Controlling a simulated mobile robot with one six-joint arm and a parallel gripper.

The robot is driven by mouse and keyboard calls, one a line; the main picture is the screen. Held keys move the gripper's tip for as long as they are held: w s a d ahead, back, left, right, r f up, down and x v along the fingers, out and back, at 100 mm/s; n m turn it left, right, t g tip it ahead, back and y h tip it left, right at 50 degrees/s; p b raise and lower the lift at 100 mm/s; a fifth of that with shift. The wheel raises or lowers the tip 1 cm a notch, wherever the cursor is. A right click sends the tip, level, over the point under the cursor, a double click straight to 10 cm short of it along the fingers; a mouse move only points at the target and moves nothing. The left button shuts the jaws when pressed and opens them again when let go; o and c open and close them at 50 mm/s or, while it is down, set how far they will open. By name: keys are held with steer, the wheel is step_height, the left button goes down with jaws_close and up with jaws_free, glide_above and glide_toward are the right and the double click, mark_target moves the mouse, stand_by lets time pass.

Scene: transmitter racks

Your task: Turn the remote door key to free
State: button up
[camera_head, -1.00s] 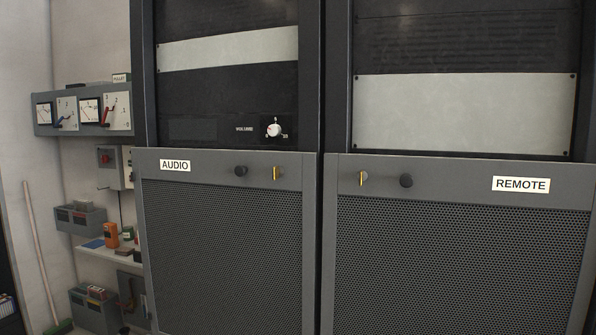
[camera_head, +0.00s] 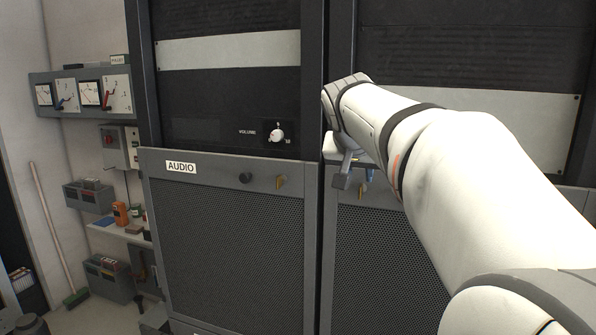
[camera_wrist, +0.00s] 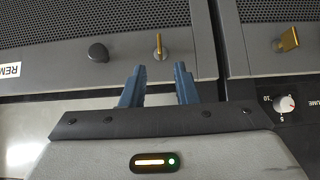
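The remote door key (camera_wrist: 160,45) is a slim brass key in the grey door, beside a dark round knob (camera_wrist: 97,52) and the partly cut-off REMOTE label (camera_wrist: 9,70). In the wrist view it appears upright in the picture. My gripper (camera_wrist: 159,68) has its two blue fingers open, one to each side of the key's line. The fingertips stop a little short of the key in the picture; I cannot tell the depth gap. In the head view my gripper (camera_head: 350,178) is at the remote door's upper left, and my arm hides the REMOTE label.
The audio door (camera_head: 225,250) on the left has its own brass key (camera_head: 280,181) and dark knob (camera_head: 246,178). A white volume knob (camera_head: 277,135) sits above. A shelf with meters (camera_head: 80,92) and a broom (camera_head: 55,230) stand at the far left.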

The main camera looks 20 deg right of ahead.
mark_target(360, 187)
steer(key=p+x, duration=0.1)
steer(key=x, duration=0.6)
steer(key=shift+w+d+f+p, duration=0.15)
steer(key=shift+w+p, duration=0.05)
steer(key=shift+p, duration=0.2)
steer(key=shift+c, duration=0.5)
jaws_close()
